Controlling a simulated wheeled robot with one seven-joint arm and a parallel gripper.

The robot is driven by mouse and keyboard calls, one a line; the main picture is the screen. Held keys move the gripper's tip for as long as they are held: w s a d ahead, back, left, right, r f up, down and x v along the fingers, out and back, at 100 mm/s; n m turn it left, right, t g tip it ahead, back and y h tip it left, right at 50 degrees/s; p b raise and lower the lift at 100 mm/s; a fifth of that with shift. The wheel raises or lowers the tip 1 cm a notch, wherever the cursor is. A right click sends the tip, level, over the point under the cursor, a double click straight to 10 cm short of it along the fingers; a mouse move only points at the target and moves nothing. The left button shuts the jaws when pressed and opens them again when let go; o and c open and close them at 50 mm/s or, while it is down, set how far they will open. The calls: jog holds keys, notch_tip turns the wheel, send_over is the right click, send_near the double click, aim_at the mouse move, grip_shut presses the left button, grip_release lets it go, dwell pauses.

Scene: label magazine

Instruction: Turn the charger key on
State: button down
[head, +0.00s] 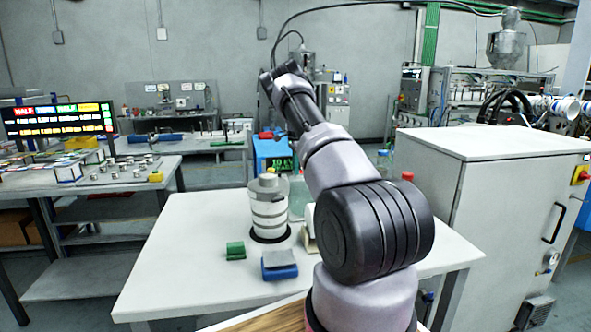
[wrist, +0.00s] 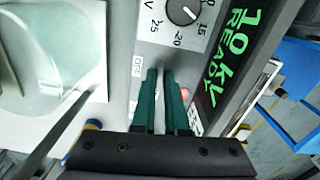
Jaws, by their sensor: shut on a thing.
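The charger is a blue box (head: 270,152) with a green "10 kV" display, at the back of the near table in the head view. In the wrist view its grey panel (wrist: 147,50) fills the middle, with a lit "10 kV READY" display (wrist: 232,55) to the right. My gripper (wrist: 160,72) has its dark green fingers close together at the panel, beside the "OFF" label (wrist: 138,66). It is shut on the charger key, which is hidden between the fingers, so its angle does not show. In the head view my arm hides the fingertips.
A round dial (wrist: 183,11) with numbers sits just above the fingertips, and a red button (wrist: 184,93) to their right. On the near table stand a striped white canister (head: 269,212), a green block (head: 235,250) and a blue block (head: 279,270). A white cabinet (head: 430,190) is to the right.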

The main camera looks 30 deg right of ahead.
jog(key=shift+m, duration=0.5)
jog(key=c, duration=0.9)
grip_release()
jog(key=shift+c, duration=0.2)
jog(key=shift+r, duration=0.15)
notch_tip(320, 180, up, 11)
jog(key=shift+f, duration=0.2)
